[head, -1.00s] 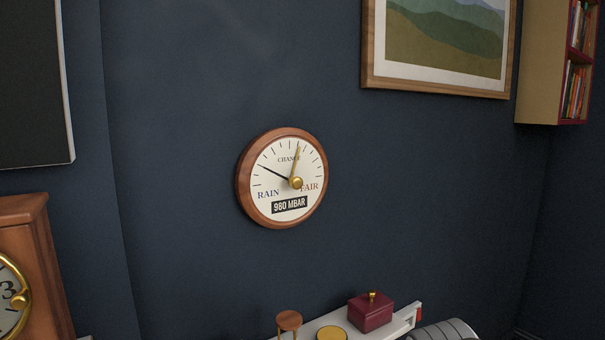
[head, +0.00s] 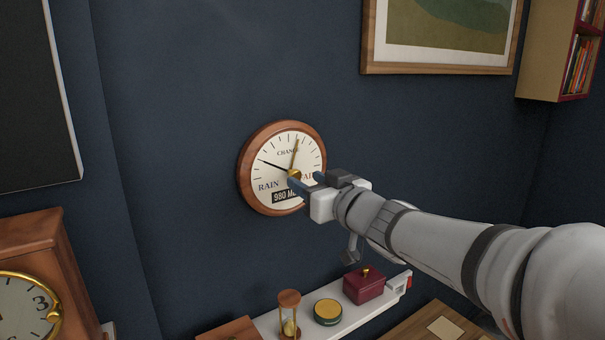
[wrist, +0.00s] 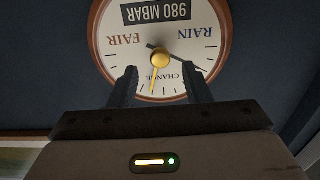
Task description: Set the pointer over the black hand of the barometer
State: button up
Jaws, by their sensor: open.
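The barometer (head: 281,153) is a round wooden-rimmed dial on the dark blue wall, marked RAIN, CHANGE and FAIR. Its black hand (head: 271,163) points to the upper left, on the RAIN side of CHANGE. Its gold pointer (head: 295,151) points nearly straight up, just right of CHANGE, apart from the black hand. My gripper (head: 305,180) is open in front of the dial's lower right, near the gold centre knob. In the wrist view the dial is upside down; the knob (wrist: 160,59) shows between and beyond my two fingers (wrist: 160,85), apparently with nothing held.
A shelf (head: 268,324) below the barometer holds an hourglass (head: 289,313), a round tin (head: 327,312) and a dark red box (head: 363,286). A wooden clock (head: 35,290) stands at lower left. A framed picture (head: 440,68) hangs at upper right. The wall around the barometer is clear.

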aim_at(298, 175)
jog(key=shift+x, duration=2.05)
jog(key=shift+c, duration=0.3)
jog(key=c, duration=0.9)
